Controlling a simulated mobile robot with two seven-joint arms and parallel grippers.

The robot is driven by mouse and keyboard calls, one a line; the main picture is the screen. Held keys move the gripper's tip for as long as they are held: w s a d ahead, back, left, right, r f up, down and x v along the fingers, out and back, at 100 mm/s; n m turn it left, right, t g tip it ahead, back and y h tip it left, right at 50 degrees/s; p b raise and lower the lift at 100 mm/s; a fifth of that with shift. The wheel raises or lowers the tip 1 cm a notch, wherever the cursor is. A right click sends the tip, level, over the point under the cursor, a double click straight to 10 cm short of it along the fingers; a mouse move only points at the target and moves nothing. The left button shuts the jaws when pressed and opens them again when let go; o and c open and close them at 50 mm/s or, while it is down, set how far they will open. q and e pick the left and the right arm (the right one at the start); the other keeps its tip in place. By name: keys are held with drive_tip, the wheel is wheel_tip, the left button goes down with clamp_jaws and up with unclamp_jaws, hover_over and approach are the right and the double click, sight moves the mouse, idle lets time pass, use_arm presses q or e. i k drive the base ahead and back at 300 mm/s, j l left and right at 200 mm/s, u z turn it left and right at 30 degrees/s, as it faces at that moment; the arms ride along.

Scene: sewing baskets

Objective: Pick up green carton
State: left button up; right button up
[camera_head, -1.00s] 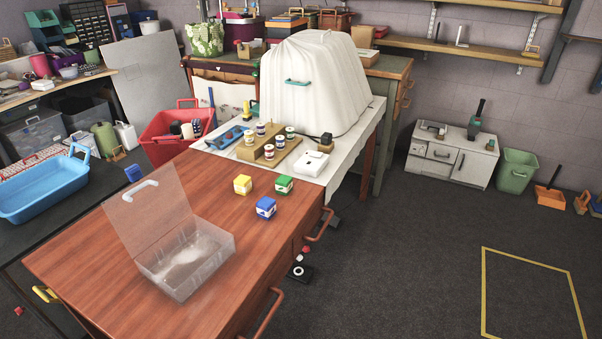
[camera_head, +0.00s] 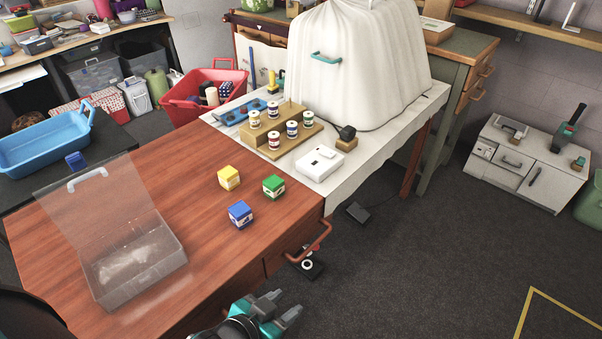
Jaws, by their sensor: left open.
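The green carton (camera_head: 274,187) is a small cube with a white label, standing on the brown wooden table (camera_head: 150,165) near its right edge. A yellow carton (camera_head: 229,178) stands to its left and a blue carton (camera_head: 239,214) stands nearer and to the left; all three are apart. My left gripper (camera_head: 283,304) shows at the bottom edge, in front of the table's near right side. It is open and empty, well apart from the green carton. My right gripper is not in view.
A clear plastic box (camera_head: 135,265) with its lid raised stands on the table's left. A white-clothed table behind holds a wooden spool rack (camera_head: 270,150), a white box (camera_head: 319,164) and a covered bulky object (camera_head: 360,70). Bare tabletop surrounds the cartons.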

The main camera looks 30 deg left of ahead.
sight(273, 186)
drive_tip(key=i+l+u, duration=0.25)
drive_tip(key=i+l, duration=0.55)
drive_tip(key=u, duration=2.65)
